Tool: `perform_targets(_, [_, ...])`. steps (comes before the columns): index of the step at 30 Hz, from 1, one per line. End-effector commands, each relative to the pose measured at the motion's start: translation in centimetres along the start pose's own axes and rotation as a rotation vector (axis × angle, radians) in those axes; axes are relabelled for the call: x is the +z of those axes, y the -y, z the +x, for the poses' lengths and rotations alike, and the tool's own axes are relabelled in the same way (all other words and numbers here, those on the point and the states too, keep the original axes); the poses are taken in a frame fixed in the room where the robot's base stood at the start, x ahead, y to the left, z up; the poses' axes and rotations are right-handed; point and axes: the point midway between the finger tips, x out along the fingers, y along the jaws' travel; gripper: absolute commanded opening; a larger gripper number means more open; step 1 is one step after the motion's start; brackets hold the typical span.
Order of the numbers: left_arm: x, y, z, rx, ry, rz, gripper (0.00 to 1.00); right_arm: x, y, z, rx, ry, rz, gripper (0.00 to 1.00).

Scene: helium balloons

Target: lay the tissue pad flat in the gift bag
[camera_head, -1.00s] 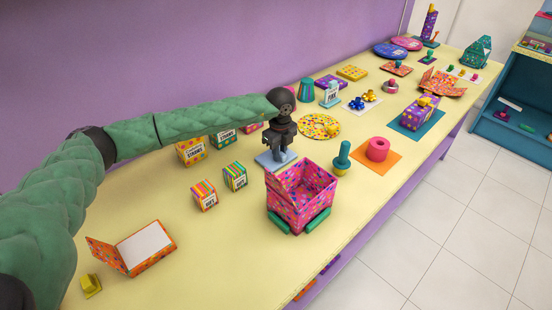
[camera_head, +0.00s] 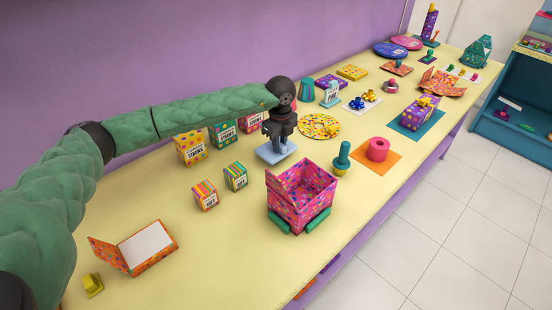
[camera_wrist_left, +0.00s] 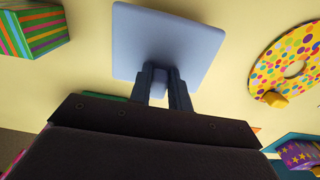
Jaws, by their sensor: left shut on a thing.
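The tissue pad (camera_head: 270,154) is a flat light-blue square. My left gripper (camera_head: 280,138) points down from above and is shut on it, behind the gift bag. The pad looks level and a little above the table. The gift bag (camera_head: 290,212) is a pink box with coloured dots, open at the top, with green pieces at its base. The bag's floor is mostly hidden. My right gripper is not in view.
A yellow dotted disc (camera_head: 320,126) lies beyond. The table front-left of the bag is clear.

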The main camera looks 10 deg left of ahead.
Motion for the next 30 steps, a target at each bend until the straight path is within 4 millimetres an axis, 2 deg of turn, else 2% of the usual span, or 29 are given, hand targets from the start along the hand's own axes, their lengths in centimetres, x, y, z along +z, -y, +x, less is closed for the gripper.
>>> perform_targets(15, [0.0,0.0,-4.2,-0.001,-0.001,0.0,0.0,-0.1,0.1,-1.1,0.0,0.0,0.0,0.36])
perform_targets(26, [0.0,0.0,-4.5,0.0,0.0,0.0,0.0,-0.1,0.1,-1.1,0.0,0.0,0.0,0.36])
perform_targets(30, [0.2,0.2,-5.2,-0.001,0.001,-0.001,0.0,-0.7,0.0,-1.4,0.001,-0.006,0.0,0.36])
